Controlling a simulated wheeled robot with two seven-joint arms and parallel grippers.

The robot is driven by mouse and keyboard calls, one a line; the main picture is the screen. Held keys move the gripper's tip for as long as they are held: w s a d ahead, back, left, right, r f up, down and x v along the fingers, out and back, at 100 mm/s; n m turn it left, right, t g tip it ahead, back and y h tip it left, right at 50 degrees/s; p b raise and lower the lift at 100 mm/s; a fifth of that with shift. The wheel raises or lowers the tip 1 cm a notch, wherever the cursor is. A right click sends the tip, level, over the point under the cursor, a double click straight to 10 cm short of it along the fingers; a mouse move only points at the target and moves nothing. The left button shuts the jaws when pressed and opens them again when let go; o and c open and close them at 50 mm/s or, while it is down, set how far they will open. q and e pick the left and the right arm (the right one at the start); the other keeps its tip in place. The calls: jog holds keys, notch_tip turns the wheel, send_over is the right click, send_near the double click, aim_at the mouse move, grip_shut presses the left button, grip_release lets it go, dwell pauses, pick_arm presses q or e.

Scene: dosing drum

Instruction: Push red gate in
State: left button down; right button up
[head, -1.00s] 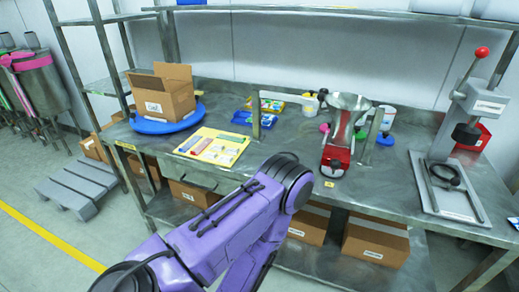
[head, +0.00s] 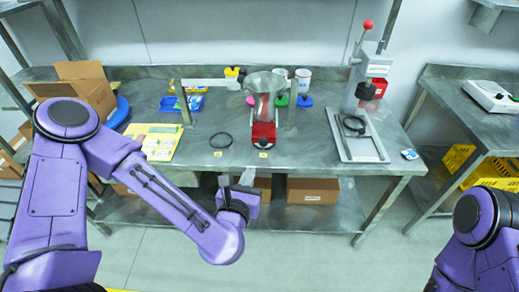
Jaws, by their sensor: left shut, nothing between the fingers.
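A metal funnel hopper (head: 265,82) stands near the middle of the bench, with a red part (head: 263,133) low at its front. This looks like the red gate, but how far in it sits cannot be told. My left gripper (head: 248,178) is shut and empty at the bench's front edge, in front of and below the red part and apart from it. My right arm (head: 473,225) shows at the lower right; its gripper is out of view.
A black ring (head: 221,140) lies left of the hopper. Further left are a yellow board (head: 153,140) and an open cardboard box (head: 80,88). A lever press (head: 367,75) with a metal tray stands right. Bare bench lies between hopper and press.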

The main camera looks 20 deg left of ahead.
aim_at(262, 145)
notch_tip(262, 145, down, 6)
jog(key=b, duration=0.5)
pick_arm(q)
jog(key=p+x, duration=0.5)
jog(key=x, duration=0.7)
jog(key=shift+w+f, duration=0.15)
jog(key=shift+w, duration=0.15)
jog(key=shift+w+f, duration=0.15)
jog(key=shift+w, duration=0.1)
pick_arm(e)
notch_tip(262, 145, up, 4)
jog(key=shift+r, duration=0.15)
pick_arm(q)
jog(key=shift+a, duration=0.1)
